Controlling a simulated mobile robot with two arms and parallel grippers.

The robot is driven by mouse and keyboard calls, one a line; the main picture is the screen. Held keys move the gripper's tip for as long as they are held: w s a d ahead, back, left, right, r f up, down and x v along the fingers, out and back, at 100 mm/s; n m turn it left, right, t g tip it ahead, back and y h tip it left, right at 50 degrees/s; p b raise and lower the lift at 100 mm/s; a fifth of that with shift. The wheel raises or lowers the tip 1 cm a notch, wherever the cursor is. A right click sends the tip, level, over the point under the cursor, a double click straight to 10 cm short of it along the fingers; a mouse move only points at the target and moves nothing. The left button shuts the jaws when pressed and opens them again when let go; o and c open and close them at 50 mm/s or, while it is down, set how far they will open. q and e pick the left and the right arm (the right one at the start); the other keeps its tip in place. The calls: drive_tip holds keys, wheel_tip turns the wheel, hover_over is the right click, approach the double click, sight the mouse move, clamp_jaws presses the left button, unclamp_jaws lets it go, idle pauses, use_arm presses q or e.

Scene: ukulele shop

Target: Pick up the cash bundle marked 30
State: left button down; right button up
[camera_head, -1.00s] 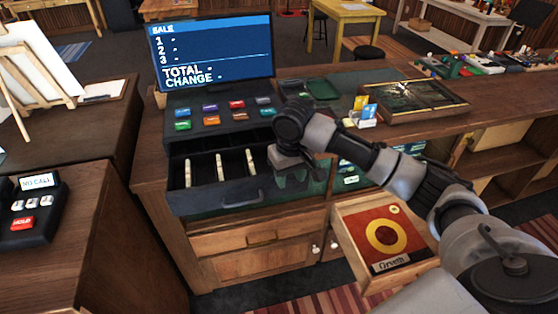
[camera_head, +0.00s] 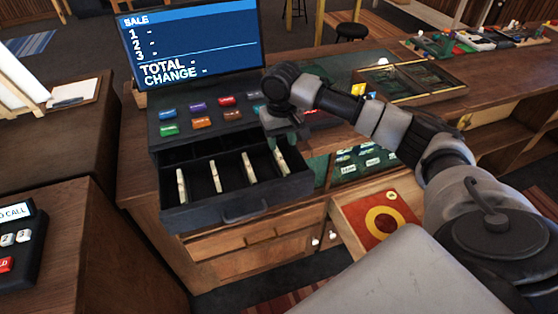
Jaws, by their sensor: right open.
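The cash register's drawer (camera_head: 243,208) is pulled open below the register (camera_head: 205,115). Narrow pale cash bundles stand on edge in its compartments: a leftmost one (camera_head: 181,187), a second (camera_head: 215,177), a third (camera_head: 250,167) and a rightmost one (camera_head: 281,161). Their markings are too small to read, so I cannot tell which is marked 30. My right gripper (camera_head: 285,143) is open, pointing down at the back right of the drawer, by the upper end of the rightmost bundle. I cannot tell whether they touch. My left gripper is not in view.
The register's screen (camera_head: 190,45) and colored keys stand behind the drawer. A lower drawer with a red panel (camera_head: 380,222) juts out at the right. A framed case (camera_head: 410,82) lies on the counter. A keypad device (camera_head: 15,240) sits at the left.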

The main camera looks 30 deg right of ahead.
sight(281, 158)
drive_tip(key=shift+s+f, duration=0.2)
drive_tip(key=shift+f, duration=0.5)
drive_tip(key=shift+f+p, duration=0.35)
drive_tip(key=f, duration=0.2)
drive_tip(key=f+p, duration=0.1)
drive_tip(key=shift+a+f, duration=0.2)
drive_tip(key=shift+f, duration=0.2)
drive_tip(key=shift+f+p, duration=0.3)
drive_tip(key=shift+f, duration=0.15)
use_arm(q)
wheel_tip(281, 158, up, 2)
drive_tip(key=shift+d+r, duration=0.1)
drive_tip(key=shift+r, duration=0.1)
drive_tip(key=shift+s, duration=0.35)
use_arm(e)
clamp_jaws()
